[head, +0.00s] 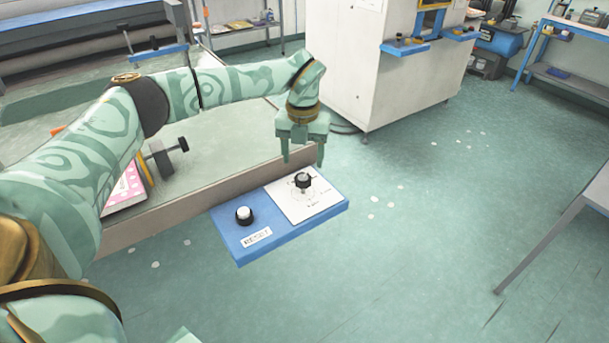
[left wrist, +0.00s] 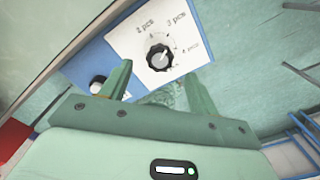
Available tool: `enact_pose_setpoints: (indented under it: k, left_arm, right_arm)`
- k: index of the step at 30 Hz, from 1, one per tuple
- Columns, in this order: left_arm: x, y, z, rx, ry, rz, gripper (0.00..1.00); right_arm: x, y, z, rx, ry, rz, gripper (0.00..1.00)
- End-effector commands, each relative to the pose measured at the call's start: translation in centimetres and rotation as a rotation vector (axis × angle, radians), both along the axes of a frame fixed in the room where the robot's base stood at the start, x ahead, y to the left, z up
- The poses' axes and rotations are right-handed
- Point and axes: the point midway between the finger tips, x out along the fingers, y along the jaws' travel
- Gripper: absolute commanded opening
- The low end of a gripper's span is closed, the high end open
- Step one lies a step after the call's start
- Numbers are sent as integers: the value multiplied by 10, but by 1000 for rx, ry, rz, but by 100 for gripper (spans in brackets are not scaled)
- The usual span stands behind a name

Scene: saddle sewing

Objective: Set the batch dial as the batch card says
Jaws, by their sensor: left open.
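The batch dial (head: 303,181) is a black knob on a white plate, on a blue panel (head: 250,222) at the table's edge. In the left wrist view the dial (left wrist: 159,59) has printed "pcs" labels around it; its pointer is too small to read surely. My left gripper (head: 303,160) is open and empty, pointing down just above the dial. In the left wrist view the dial shows beyond and between the fingertips (left wrist: 159,78), apart from them. I cannot make out a batch card. My right gripper is not in view.
A white-topped button (head: 244,215) and a small label (head: 257,238) sit on the panel left of the dial. A pink dotted book (head: 124,190) lies on the table behind my left arm. A white machine cabinet (head: 370,70) stands behind.

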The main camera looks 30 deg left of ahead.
Motion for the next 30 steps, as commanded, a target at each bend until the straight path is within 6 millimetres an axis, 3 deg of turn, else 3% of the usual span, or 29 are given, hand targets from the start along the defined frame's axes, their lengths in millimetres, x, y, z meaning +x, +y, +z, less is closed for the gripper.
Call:
enact_pose_setpoints:
  k: [1, 7, 19, 20, 24, 30]
  left_arm:
    - [-1, 0, -16, 0, 5, -1, 61]
    - [0, -1, -45, -1, 3, -1, 61]
    - [0, -1, -54, -2, -1, -1, 61]
    - [0, -1, -54, -2, -1, -1, 58]
    - [0, -1, -54, -2, -1, -1, 19]
    - [0, -1, -53, -1, 0, -4, 16]
  right_arm:
    - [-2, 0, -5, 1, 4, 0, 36]
    - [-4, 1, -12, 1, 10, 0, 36]
    - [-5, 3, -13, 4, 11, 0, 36]
    - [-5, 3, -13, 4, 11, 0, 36]
    - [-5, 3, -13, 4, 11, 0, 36]
    - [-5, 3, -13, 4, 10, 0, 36]
